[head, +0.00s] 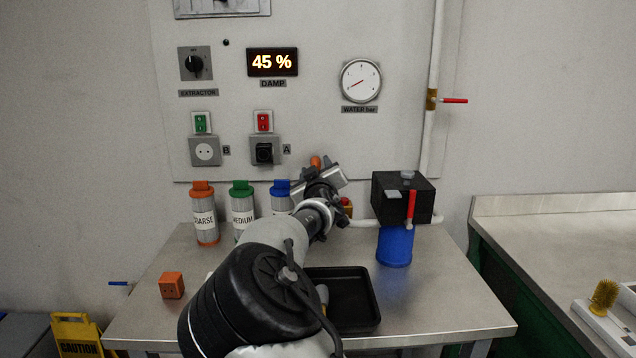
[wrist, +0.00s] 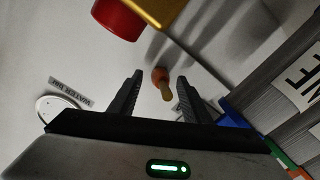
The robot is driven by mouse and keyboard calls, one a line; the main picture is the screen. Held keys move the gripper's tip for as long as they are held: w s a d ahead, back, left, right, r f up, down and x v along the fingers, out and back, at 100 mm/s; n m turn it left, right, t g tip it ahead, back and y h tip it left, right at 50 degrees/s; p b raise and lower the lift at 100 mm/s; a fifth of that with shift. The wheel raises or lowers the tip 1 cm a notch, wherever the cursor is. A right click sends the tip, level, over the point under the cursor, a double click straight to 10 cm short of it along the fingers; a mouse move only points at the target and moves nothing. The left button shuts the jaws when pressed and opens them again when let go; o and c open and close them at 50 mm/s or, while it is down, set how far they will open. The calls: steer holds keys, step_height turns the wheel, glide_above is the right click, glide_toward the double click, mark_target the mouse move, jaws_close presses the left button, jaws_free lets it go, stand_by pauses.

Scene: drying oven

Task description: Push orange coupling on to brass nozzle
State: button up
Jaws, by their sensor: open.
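A small orange piece, likely the orange coupling (wrist: 159,75), shows between my finger tips in the wrist view, with a tan, brass-like stub (wrist: 167,94) at its lower end. I cannot tell whether the two are joined or only in line. An orange piece (head: 316,162) also shows just above my gripper (head: 319,180) in the head view. My gripper (wrist: 159,88) is open, with one dark finger on each side of the piece and visible gaps. In the head view my arm hides much of this area.
A yellow box with a red button (wrist: 118,20) is close by in the wrist view. Labelled canisters (head: 243,212) stand left. A black tray (head: 356,318) lies in front.

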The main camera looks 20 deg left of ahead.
steer(key=p+v, duration=0.1)
steer(key=v, duration=1.5)
steer(key=shift+p, duration=0.4)
